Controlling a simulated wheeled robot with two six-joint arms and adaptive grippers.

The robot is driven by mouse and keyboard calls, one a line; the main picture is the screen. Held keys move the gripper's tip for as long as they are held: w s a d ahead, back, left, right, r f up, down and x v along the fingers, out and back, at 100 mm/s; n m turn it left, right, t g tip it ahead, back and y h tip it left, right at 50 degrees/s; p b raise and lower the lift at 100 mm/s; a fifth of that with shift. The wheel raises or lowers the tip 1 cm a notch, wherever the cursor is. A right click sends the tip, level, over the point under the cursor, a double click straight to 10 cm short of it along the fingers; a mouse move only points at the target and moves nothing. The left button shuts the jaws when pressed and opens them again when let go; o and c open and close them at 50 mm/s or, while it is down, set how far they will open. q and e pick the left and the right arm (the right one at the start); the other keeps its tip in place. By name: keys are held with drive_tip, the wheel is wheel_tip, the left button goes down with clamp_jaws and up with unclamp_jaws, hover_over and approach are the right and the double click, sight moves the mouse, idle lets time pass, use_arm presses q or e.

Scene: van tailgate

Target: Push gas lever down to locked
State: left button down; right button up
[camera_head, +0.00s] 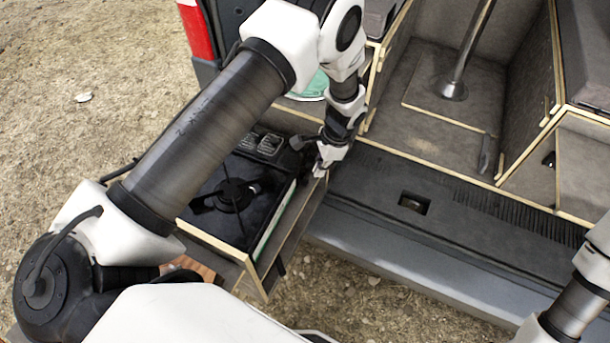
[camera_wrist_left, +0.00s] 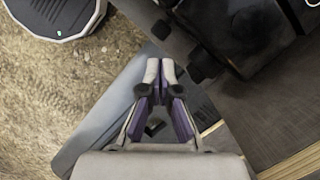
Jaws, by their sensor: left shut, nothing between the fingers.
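The black gas stove (camera_head: 270,205) sits in a pulled-out wooden drawer (camera_head: 215,243), with a burner on its top. My left gripper (camera_head: 321,172) is at the stove's far right corner, beside the drawer edge. In the left wrist view the two fingertips (camera_wrist_left: 160,68) are together, with nothing between them. Dark knob-like parts (camera_wrist_left: 203,66) lie just ahead and right of the fingertips, on the stove side; I cannot tell whether one is the gas lever or what position it has. No touch can be made out. My right gripper is out of view.
The van's rear sill (camera_head: 430,205) runs to the right of the drawer. A table leg post (camera_head: 465,60) stands on the van floor behind. Wooden compartments (camera_head: 585,160) are at the right. Gravel ground (camera_head: 90,90) is open at the left.

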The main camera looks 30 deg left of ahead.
use_arm(q)
drive_tip(key=v, duration=1.2)
drive_tip(key=shift+d, duration=0.1)
